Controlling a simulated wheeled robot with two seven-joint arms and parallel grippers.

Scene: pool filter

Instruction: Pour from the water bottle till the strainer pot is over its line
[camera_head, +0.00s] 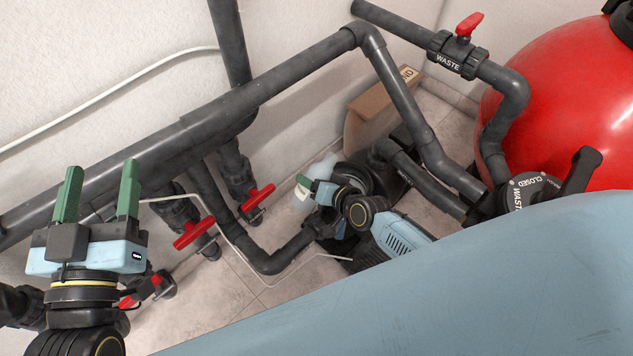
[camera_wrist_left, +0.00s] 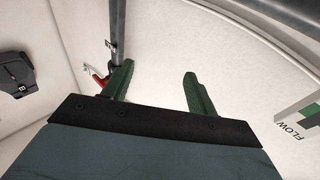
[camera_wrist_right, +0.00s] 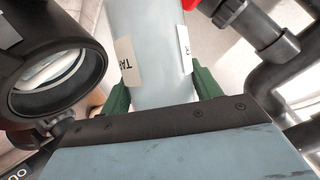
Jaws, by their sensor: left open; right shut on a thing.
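The water bottle (camera_head: 323,167) is pale and translucent, with white labels, and is partly hidden by my right arm in the head view. My right gripper (camera_wrist_right: 161,90) is shut on the bottle (camera_wrist_right: 150,40), one green finger on each side. The black strainer pot (camera_wrist_right: 14,68) is close beside the bottle, on its left in the right wrist view. Its round mouth shows a pale, glossy inside; I cannot make out the line or the water level. I see no stream of water. My left gripper (camera_head: 97,198) is open and empty, fingers up, far left of the pot.
Grey pipes (camera_head: 270,85) run across the wall, with red-handled valves (camera_head: 194,233) below. A cardboard box (camera_head: 372,115) stands behind the pot. A red tank (camera_head: 560,95) and a multiport valve (camera_head: 530,188) are at the right. A white hose (camera_head: 235,228) curves over the floor.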

